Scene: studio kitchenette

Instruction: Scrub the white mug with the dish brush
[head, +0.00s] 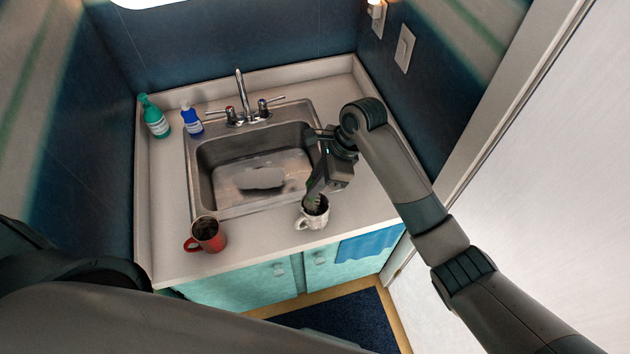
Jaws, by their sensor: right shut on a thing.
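The white mug (311,222) stands upright on the front counter, just in front of the sink's right corner, with its handle toward the left. My right gripper (316,186) comes down over it from above and is shut on the dish brush. The brush's dark greenish end (315,204) sits in the mug's mouth; its handle is mostly hidden by the gripper. Whether the bristles touch the mug's inner wall cannot be told. My left gripper is not in view.
A metal sink (235,208) with a tall faucet (240,95) is behind the mug. A red mug (207,235) stands at the counter's front left. Green (154,117) and blue (191,119) bottles stand at the back left. A blue towel (370,244) hangs at the front right.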

